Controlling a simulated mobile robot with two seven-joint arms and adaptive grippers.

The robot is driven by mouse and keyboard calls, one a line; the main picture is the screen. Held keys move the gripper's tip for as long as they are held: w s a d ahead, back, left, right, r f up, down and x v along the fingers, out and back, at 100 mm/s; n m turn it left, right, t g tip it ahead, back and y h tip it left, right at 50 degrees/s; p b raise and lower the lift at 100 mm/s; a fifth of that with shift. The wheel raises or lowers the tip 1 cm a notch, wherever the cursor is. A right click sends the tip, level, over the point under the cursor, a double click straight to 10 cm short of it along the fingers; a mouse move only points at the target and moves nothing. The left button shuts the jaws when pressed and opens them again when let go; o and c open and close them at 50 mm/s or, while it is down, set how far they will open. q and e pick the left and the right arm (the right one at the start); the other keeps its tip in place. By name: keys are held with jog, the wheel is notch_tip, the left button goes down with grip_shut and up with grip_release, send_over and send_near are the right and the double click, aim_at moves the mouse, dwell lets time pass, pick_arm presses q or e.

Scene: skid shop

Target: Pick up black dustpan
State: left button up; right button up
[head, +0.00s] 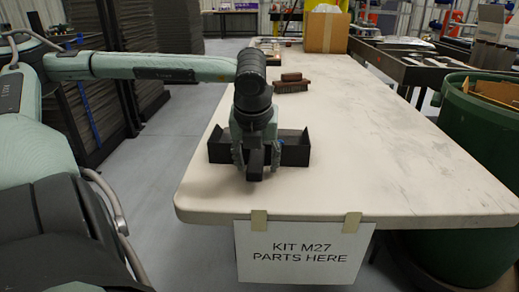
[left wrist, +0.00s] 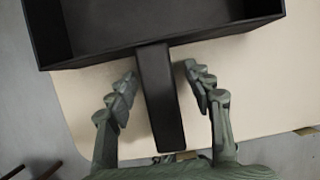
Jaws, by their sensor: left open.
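The black dustpan (head: 293,150) lies near the front left corner of the table, its short handle towards the front edge. In the left wrist view the dustpan's tray (left wrist: 100,38) fills the top and its handle (left wrist: 160,100) runs down the middle. My left gripper (head: 255,160) is above the handle and hides part of the dustpan in the head view. In the left wrist view its fingers (left wrist: 160,82) are open, one on each side of the handle, with a gap on both sides. My right gripper is not in view.
The pale table (head: 400,170) is mostly clear to the right. Brushes (head: 290,83) lie further back, with a cardboard box (head: 326,32) behind them. A green bin (head: 480,125) stands at the right. A paper sign (head: 303,252) hangs from the front edge.

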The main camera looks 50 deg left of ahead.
pick_arm(q)
grip_shut()
jog(key=shift+r, duration=0.15)
